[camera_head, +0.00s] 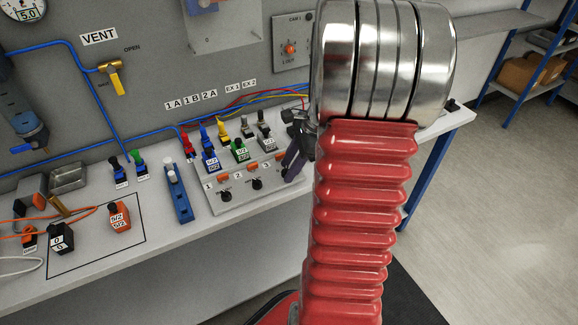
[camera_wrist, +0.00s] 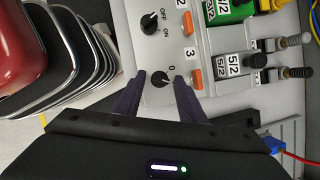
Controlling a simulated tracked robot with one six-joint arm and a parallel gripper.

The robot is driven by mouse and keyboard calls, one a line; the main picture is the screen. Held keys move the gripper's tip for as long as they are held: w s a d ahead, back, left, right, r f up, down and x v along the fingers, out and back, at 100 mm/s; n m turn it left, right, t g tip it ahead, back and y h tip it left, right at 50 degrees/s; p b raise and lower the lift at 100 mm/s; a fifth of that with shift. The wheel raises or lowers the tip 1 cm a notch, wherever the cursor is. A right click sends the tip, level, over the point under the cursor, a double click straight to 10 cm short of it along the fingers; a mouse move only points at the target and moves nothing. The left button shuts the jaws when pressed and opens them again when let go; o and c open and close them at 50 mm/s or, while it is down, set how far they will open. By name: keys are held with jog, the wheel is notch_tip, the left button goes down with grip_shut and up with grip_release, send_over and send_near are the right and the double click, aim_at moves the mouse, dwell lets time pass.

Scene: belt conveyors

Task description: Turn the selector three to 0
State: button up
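Selector three is a small black round knob (camera_wrist: 159,79) on the pale panel, beside a "3" label and an orange block. A "0" mark is printed just beyond the knob. My gripper (camera_wrist: 161,75) is open, with one dark finger on each side of the knob in the wrist view. I cannot tell whether the fingers touch the knob. A light line shows on the knob, but its exact setting is too small to read. In the head view my gripper (camera_head: 297,152) is at the panel's right end and hides most of selector three.
Selector two (camera_wrist: 149,21), with OFF and ON marks, is close by; selector one (camera_head: 225,195) is farther left on the panel. Several coloured valves (camera_head: 239,149) with tubes stand behind the selectors. A blue slide valve (camera_head: 180,197) lies left of the panel.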

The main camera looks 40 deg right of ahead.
jog(key=c, duration=0.7)
jog(key=shift+a, duration=0.2)
jog(key=shift+c, duration=0.9)
jog(key=shift+d, duration=0.25)
jog(key=shift+n, duration=0.3)
jog(key=n, duration=0.1)
jog(key=n+g, duration=0.1)
jog(key=n, duration=0.1)
jog(key=n+g+y, duration=0.1)
jog(key=n, duration=0.1)
jog(key=shift+w+d, duration=0.15)
jog(key=shift+w, duration=0.15)
jog(key=n, duration=0.2)
jog(key=n+g, duration=0.1)
jog(key=n, duration=0.1)
jog(key=n+g, duration=0.1)
jog(key=n, duration=0.1)
jog(key=shift+w, duration=0.3)
jog(key=shift+n, duration=0.3)
